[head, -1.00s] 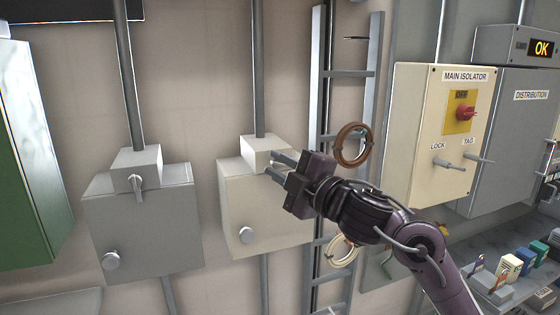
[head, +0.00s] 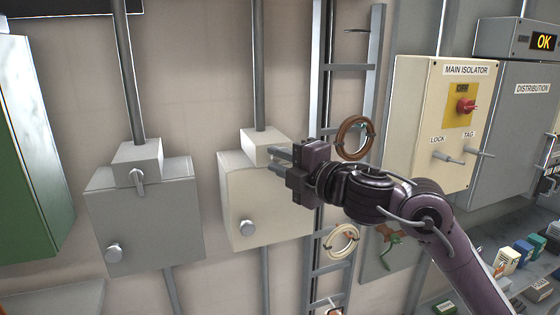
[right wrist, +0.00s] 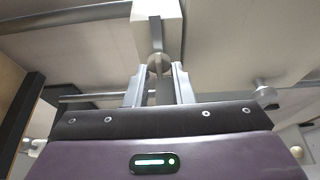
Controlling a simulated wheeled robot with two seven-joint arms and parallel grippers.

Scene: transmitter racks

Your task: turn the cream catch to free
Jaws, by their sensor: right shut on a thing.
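The cream box (head: 262,205) hangs on the wall in the middle of the head view, with a small cream block (head: 256,146) on its top edge. The cream catch sits on that block and is mostly hidden by my fingers in the head view. In the right wrist view the catch (right wrist: 155,36) shows as a grey lever on the pale block (right wrist: 170,14). My right gripper (head: 271,157) reaches the block from the right and is shut on the catch. My left gripper is not in view.
A grey box (head: 150,220) with a similar grey catch (head: 137,180) is on the left. A cable ladder (head: 318,95) with a brown coil (head: 355,138) runs close behind my right gripper. The main isolator panel (head: 440,125) is further right.

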